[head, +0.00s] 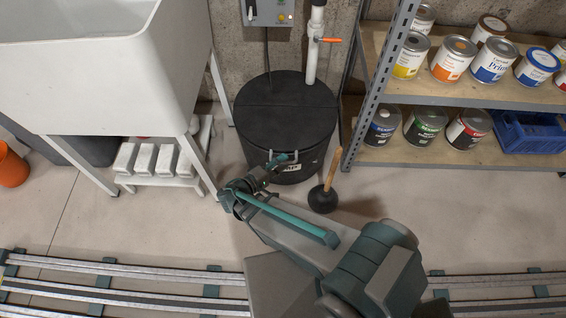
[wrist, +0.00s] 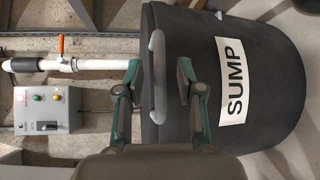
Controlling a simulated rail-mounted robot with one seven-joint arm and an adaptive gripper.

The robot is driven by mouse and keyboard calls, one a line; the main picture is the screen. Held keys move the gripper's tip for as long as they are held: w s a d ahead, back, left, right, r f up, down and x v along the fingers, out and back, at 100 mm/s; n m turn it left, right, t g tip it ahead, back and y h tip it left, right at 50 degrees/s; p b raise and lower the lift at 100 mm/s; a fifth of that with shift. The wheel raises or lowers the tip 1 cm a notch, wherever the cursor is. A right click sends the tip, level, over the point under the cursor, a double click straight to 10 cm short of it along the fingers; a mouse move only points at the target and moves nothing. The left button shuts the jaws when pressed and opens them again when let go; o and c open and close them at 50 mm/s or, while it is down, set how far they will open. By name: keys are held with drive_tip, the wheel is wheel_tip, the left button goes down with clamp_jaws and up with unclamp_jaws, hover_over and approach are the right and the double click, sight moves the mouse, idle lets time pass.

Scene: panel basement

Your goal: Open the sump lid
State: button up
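The black round sump basin (head: 308,148) stands on the floor by the wall, and its white SUMP label (wrist: 236,80) shows in the wrist view. Its flat black lid (head: 290,98) lies closed on top, with a seam across it. A grey bar handle (wrist: 158,65) sits at the lid's front edge. My gripper (wrist: 157,75) is open, with one finger on each side of the handle in the wrist view. A gap shows between each finger and the bar. In the head view my gripper (head: 284,158) is at the basin's front rim and partly hides the handle and label.
A white pipe (head: 314,50) with an orange valve lever (head: 330,40) rises from the lid's rear. A control box (head: 270,12) hangs behind. A plunger (head: 324,196) stands right of the arm. A paint shelf (head: 440,95) is right, a white sink (head: 90,80) left.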

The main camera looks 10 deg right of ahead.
drive_tip(key=shift+w+d, duration=0.25)
drive_tip(key=shift+d, duration=0.2)
drive_tip(key=shift+c, duration=0.3)
clamp_jaws()
